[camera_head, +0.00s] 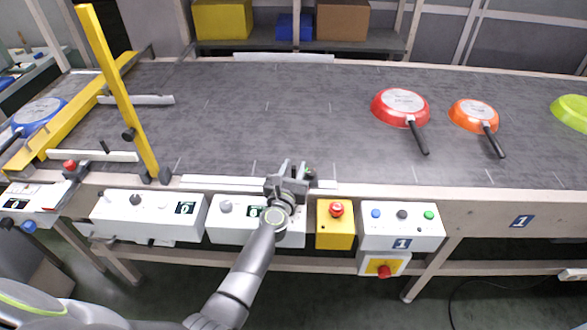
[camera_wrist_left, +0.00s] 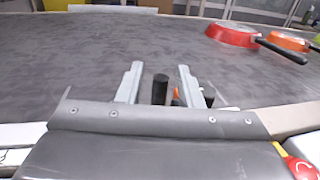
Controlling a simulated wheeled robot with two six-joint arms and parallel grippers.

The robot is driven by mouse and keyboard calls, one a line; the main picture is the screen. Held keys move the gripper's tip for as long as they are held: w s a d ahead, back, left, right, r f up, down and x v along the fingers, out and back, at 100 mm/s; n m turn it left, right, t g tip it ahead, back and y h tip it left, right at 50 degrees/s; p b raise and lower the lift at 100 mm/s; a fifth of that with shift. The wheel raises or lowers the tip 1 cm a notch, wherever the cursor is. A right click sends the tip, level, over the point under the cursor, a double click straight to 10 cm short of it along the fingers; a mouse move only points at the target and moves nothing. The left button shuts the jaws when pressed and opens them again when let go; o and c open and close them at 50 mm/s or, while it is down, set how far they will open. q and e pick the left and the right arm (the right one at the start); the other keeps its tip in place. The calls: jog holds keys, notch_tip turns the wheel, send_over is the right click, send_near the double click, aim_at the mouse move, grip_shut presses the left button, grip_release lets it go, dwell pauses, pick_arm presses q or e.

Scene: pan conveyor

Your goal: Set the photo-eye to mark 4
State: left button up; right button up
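My left gripper (camera_head: 291,167) is above the near rail of the conveyor, behind the white control box with a display. In the left wrist view its two fingers (camera_wrist_left: 160,85) are apart. A short black upright knob (camera_wrist_left: 160,88) shows in the gap between them, with a small orange patch beside it. I cannot tell whether the fingers touch the knob. A small dark part (camera_head: 309,174) shows beside the gripper in the head view and may belong to the photo-eye; the gripper hides most of that spot. No mark number is legible there. My right gripper is not in view.
A red pan (camera_head: 398,105) and an orange pan (camera_head: 472,114) lie on the grey belt (camera_head: 290,115), with a green pan (camera_head: 572,112) at right. A yellow bar (camera_head: 118,90) stands at left. A yellow emergency-stop box (camera_head: 334,238) is just right of my arm.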

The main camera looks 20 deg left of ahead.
pick_arm(q)
jog(key=s, duration=1)
jog(key=shift+s+d+p, duration=0.2)
jog(key=shift+s+p, duration=0.1)
jog(key=shift+s, duration=0.75)
